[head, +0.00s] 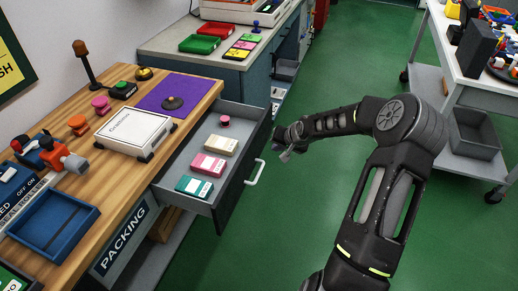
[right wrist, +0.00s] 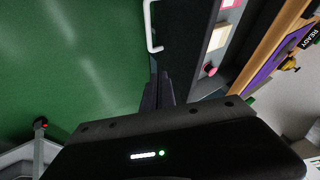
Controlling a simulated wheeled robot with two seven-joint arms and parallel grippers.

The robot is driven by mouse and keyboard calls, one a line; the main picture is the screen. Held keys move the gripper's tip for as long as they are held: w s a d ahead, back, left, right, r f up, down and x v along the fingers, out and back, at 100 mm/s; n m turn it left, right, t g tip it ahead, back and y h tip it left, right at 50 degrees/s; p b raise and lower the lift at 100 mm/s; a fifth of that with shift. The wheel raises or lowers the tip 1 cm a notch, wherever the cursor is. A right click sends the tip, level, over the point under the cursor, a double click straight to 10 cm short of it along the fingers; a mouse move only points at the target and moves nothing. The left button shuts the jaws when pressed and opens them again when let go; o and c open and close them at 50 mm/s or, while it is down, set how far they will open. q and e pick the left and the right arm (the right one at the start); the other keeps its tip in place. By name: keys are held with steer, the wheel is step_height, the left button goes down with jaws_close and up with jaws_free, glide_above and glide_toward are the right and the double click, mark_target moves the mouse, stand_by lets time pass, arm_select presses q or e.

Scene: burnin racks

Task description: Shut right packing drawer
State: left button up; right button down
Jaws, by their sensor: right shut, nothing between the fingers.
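The packing drawer (head: 228,125) under the wooden bench stands pulled out. Its dark front with a white handle (head: 255,173) faces right. Inside lie a pink knob-like piece (head: 225,121), a cream box (head: 221,145), a pink box (head: 208,165) and a teal box (head: 194,187). My right gripper (head: 286,154) is shut and empty, just right of the far end of the drawer front. In the right wrist view, its fingers (right wrist: 157,92) are close to the drawer front (right wrist: 187,45), beyond the handle (right wrist: 150,28); I cannot tell whether they touch. My left gripper is out of view.
The wooden bench (head: 115,185) holds a white box (head: 134,133), a purple mat (head: 178,95) and a blue tray (head: 53,222). A second bench (head: 225,62) stands behind. A cart (head: 465,90) stands right. Green floor (head: 340,75) is clear between.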

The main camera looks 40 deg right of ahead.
steer(key=w+f, duration=0.2)
steer(key=w+a+f+p, duration=0.1)
steer(key=w+f, duration=0.3)
steer(key=w, duration=0.1)
steer(key=shift+w+a+f, duration=0.1)
steer(key=shift+a+f, duration=0.05)
steer(key=shift+w+a+f, duration=0.1)
steer(key=shift+w+a, duration=0.2)
steer(key=shift+w, duration=0.2)
